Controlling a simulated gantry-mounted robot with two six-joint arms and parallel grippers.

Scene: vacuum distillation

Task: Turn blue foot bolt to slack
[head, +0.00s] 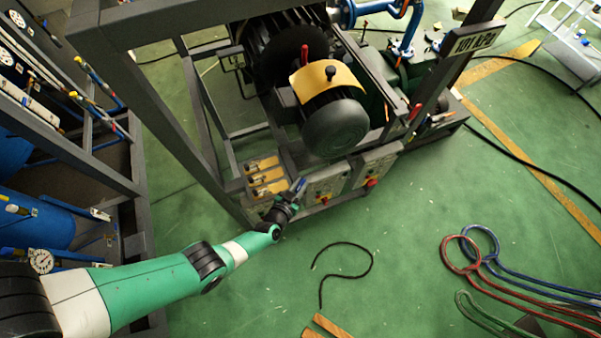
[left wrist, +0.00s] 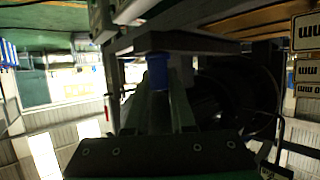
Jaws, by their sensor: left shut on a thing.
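The blue foot bolt (left wrist: 158,72) shows in the left wrist view as a short blue cylinder, between the fingers of my left gripper. In the head view my left gripper (head: 296,190) is at the lower front of the dark pump frame, beside the grey control boxes. A small blue bit shows at its tip there, but the bolt itself is too small to make out clearly. The gripper is shut on the blue foot bolt. My right gripper is in neither view.
A grey control box (head: 326,184) with a red knob stands right beside the gripper. The frame holds a motor (head: 335,128) above. A black cable (head: 345,275) lies on the green floor. Red and blue hoses (head: 480,245) lie at the right. The floor between is mostly clear.

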